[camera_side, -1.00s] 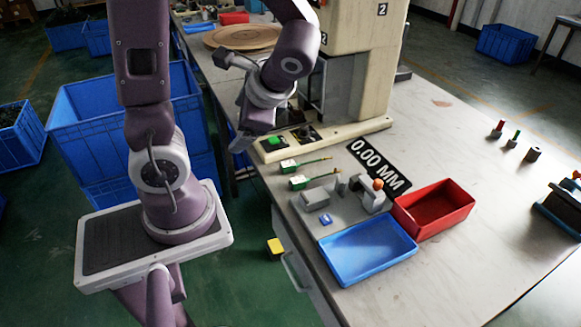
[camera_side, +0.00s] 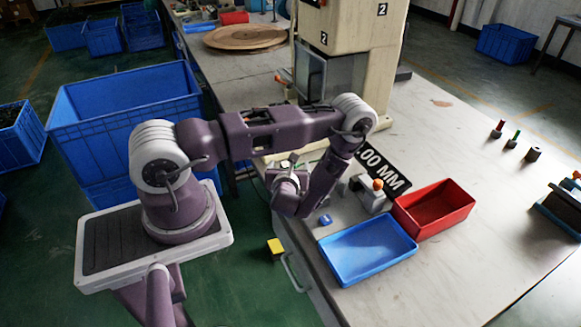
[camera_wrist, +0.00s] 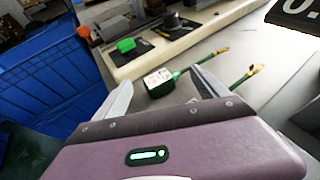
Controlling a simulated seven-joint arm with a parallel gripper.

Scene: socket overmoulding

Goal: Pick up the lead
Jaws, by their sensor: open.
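A lead with a white-topped green block (camera_wrist: 160,82) and a green wire with a brass-coloured end lies on the table in the wrist view. A second lead's green wire (camera_wrist: 243,78) shows to its right; its block is hidden behind a finger. My gripper (camera_wrist: 162,77) is open and empty. In the wrist picture its two fingers stand either side of the first lead's block. I cannot tell how high above it they are. In the side view my arm hides both leads.
A press (camera_side: 345,60) with a pale base stands behind the leads; its green button (camera_wrist: 126,45) shows in the wrist view. A blue tray (camera_side: 368,252), a red tray (camera_side: 435,210) and a fixture with an orange knob (camera_side: 372,195) are to the right. A large blue crate (camera_wrist: 50,75) stands beside the table.

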